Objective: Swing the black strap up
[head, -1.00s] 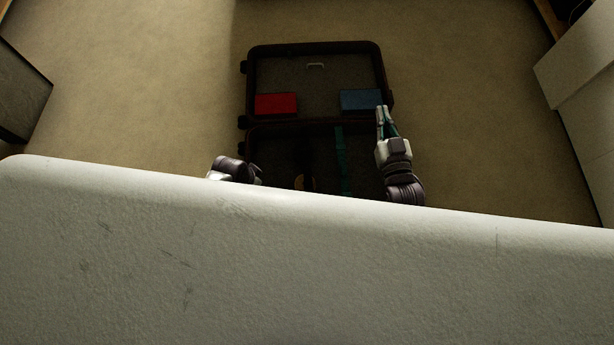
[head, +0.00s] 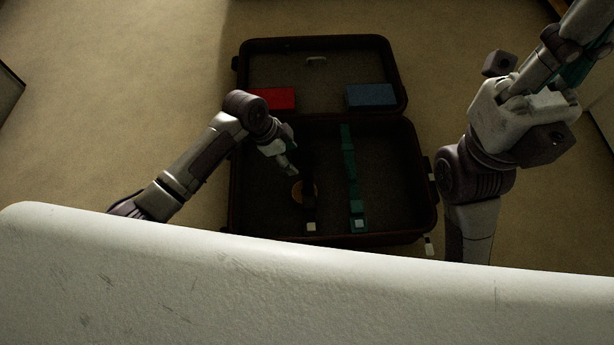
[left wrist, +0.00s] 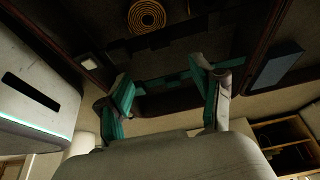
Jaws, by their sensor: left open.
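The open suitcase (head: 431,190) lies on the floor. The black strap (head: 309,165) lies lengthwise in its near half, dark against the dark lining, with a pale end piece (head: 311,227) near the front edge. My left gripper (head: 290,172) is low over that half, just left of the black strap; contact cannot be told. In the left wrist view its two teal-padded fingers (left wrist: 168,95) stand wide apart, with nothing clearly between them. My right gripper (head: 575,65) is raised at the upper right, away from the suitcase, its fingertips not clear.
A green strap (head: 351,180) lies right of the black one. A round orange-brown coil (head: 298,191) sits beside the black strap. A red box (head: 273,98) and a blue box (head: 371,95) lie in the far half.

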